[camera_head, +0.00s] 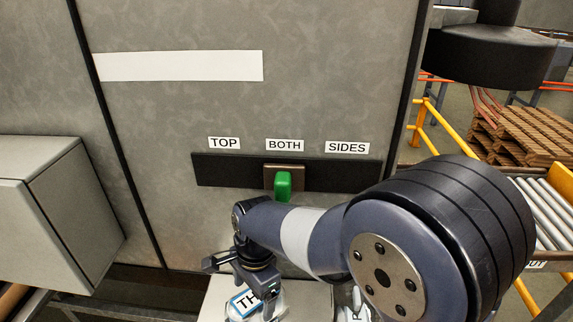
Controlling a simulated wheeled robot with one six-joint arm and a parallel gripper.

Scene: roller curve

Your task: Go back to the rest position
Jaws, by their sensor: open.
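My gripper (240,283) is low in the head view, left of the middle, at the end of my blue-grey arm. Its fingers are apart and point down. It is in front of and below a green knob (284,185) on a dark selector bar (225,171). The knob sits under the label BOTH (285,145), between TOP (224,143) and SIDES (347,147). The gripper is apart from the knob. No object shows between the fingers. My forearm hides part of the panel below the bar.
A grey box-like housing (60,200) juts out at the left. A pale surface with a partly hidden label (243,304) lies below my gripper. At the right are a yellow rail (428,125), a roller conveyor (545,210) and stacked wooden pallets (530,135).

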